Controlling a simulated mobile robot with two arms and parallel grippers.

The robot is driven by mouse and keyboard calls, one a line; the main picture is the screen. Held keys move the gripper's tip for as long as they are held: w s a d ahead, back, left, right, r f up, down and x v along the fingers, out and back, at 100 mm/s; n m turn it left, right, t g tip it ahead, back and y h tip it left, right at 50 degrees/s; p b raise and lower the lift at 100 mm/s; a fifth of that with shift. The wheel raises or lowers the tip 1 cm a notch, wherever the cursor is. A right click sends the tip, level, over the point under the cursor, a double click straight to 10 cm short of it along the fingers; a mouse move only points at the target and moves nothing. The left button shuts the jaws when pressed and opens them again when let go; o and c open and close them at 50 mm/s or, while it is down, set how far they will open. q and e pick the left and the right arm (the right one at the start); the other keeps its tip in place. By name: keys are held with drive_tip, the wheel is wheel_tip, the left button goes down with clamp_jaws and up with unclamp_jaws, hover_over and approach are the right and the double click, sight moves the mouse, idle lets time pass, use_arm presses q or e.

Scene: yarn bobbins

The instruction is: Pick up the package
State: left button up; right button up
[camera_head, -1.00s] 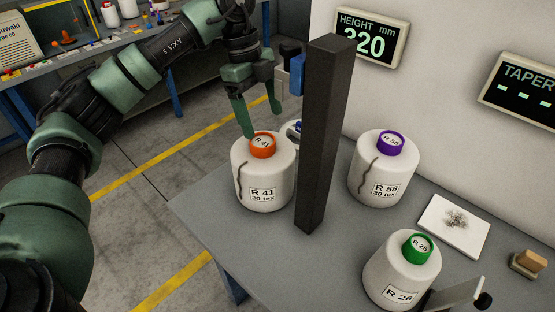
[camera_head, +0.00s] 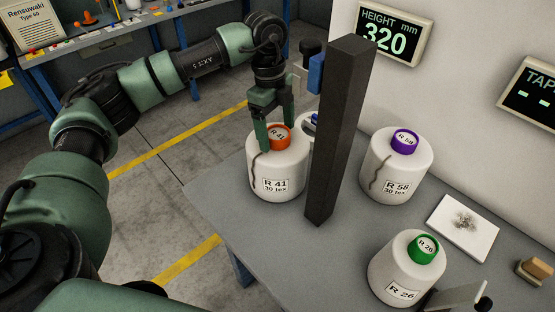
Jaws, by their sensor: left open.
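No box-like package shows; white yarn packages with coloured cores stand on the grey table. The R 41 package (camera_head: 277,182), with an orange core (camera_head: 278,136), stands upright at the table's left, a dark thread down its side. My left gripper (camera_head: 277,138) points down over it, open, its fingers at the orange core; I cannot tell whether they touch it. The R 58 package (camera_head: 396,168), with a purple core, stands behind right of the post. The R 26 package (camera_head: 405,270), with a green core, stands at the front right. My right gripper is not in view.
A dark upright post (camera_head: 339,135) stands close to the right of R 41. A height display (camera_head: 395,32) reading 320 hangs on the wall. A white card (camera_head: 464,227) and a small wooden-topped block (camera_head: 533,270) lie at the right. The table's front left is clear.

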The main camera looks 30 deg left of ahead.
use_arm(q)
clamp_jaws()
drive_tip(key=shift+w+r, duration=0.15)
drive_tip(key=shift+r, duration=0.3)
wheel_tip(320, 180, up, 11)
drive_tip(key=b, duration=0.3)
drive_tip(key=s+a+b, duration=0.1)
drive_tip(key=s+a, duration=0.2)
drive_tip(key=s, duration=0.5)
drive_tip(key=s+a+b, duration=0.1)
drive_tip(key=s+a, duration=0.2)
drive_tip(key=s, duration=0.6)
drive_tip(key=shift+r, duration=0.15)
